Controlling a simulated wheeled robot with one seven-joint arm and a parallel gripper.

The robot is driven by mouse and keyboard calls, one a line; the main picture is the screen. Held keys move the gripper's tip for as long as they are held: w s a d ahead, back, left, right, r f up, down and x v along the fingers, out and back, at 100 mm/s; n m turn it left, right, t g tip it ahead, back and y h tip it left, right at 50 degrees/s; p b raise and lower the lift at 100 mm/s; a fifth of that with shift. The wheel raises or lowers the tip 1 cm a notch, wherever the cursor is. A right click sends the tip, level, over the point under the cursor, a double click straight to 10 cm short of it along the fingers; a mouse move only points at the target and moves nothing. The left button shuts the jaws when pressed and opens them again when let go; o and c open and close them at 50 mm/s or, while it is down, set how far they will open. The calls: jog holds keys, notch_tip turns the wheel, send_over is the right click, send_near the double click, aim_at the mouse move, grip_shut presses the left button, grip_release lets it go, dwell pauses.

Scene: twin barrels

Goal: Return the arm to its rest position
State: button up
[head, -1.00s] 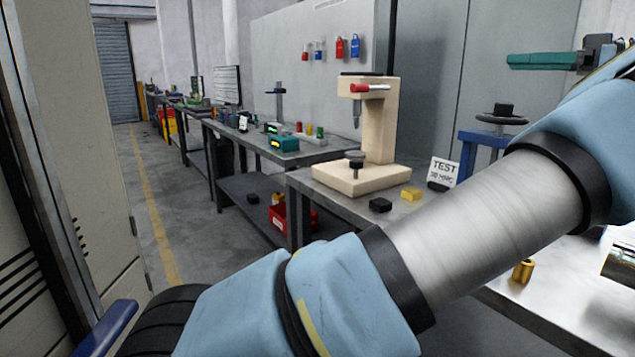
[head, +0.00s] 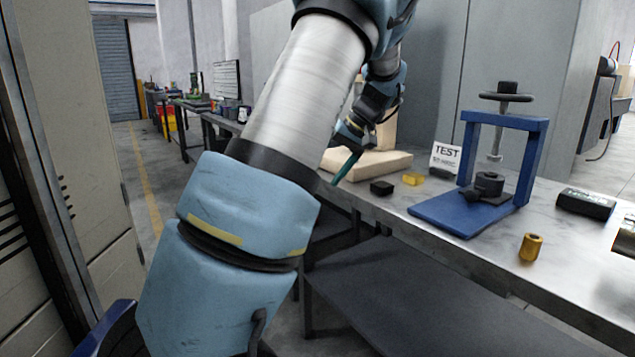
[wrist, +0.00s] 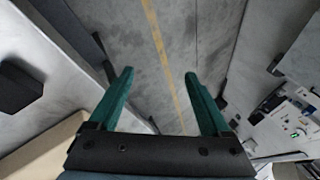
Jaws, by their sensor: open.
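My gripper (wrist: 158,98) shows in the wrist view with its two green fingers spread apart and nothing between them. Beyond the fingers lies the grey floor with a yellow line. In the head view my gripper (head: 345,166) hangs at the end of my raised, bent arm, near the left edge of the workbench.
A blue press (head: 482,175), a brass cylinder (head: 531,248), a black block (head: 382,188) and a yellow block (head: 413,179) stand on the metal bench (head: 470,262). A TEST sign (head: 446,158) stands behind. A cabinet (head: 70,120) is close at left; the aisle (head: 140,165) is clear.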

jog(key=s+a+f+m+h+b, duration=0.1)
jog(key=s+a+f+h+b, duration=0.2)
jog(key=s+f, duration=0.65)
jog(key=s+a+f+m+h+b, duration=0.15)
jog(key=s+a+f+h, duration=0.35)
jog(key=s, duration=0.7)
notch_tip(320, 180, up, 16)
jog(key=y+p, duration=0.1)
jog(key=p, duration=1.6)
jog(key=shift+a, duration=0.4)
